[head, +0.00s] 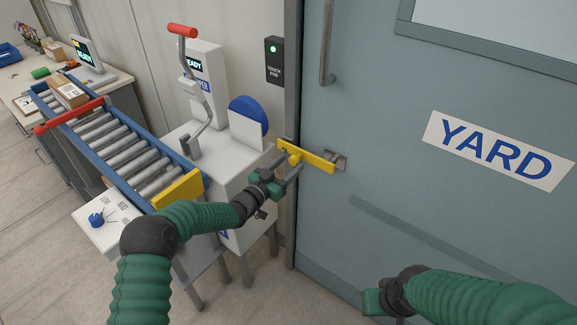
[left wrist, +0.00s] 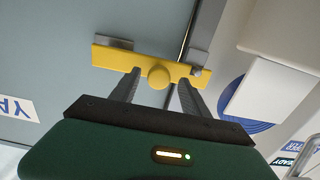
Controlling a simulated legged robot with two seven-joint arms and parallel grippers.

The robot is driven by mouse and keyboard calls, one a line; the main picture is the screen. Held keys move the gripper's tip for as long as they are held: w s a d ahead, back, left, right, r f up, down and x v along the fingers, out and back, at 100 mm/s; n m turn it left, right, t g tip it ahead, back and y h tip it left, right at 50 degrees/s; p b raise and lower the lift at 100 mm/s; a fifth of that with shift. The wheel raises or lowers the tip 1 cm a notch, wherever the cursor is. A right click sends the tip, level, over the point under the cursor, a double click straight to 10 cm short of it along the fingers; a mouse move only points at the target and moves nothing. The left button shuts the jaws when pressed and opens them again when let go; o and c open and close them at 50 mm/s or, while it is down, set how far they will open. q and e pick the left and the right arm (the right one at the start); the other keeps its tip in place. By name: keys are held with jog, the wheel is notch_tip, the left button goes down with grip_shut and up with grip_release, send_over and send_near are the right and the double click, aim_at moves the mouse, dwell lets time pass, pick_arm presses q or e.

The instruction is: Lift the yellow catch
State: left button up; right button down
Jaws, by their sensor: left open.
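The yellow catch (head: 318,157) is a flat bar with a round knob, lying across the edge of the grey-green door marked YARD and its frame. A metal bracket (head: 341,161) sits at its right end. My left gripper (head: 289,160) is open at the catch, its fingers on either side of the knob. The left wrist view shows the catch (left wrist: 140,62) too, with the knob (left wrist: 159,77) between the open fingers (left wrist: 158,92); I cannot tell whether they touch it. My right gripper (head: 375,301) is low in front of the door, its fingers mostly hidden.
The door (head: 400,120) has a vertical handle (head: 327,45). A black touch panel (head: 274,60) with a green light is on the wall. Left of the frame stand a white machine with a red-handled lever (head: 184,31) and a roller conveyor (head: 120,145) carrying a box (head: 68,93).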

pick_arm(q)
jog(key=shift+w+d+f, duration=0.1)
jog(key=shift+w+d, duration=0.2)
jog(key=shift+d, duration=0.1)
jog(key=shift+a, duration=0.2)
jog(key=c, duration=0.6)
grip_shut()
dwell(0.3)
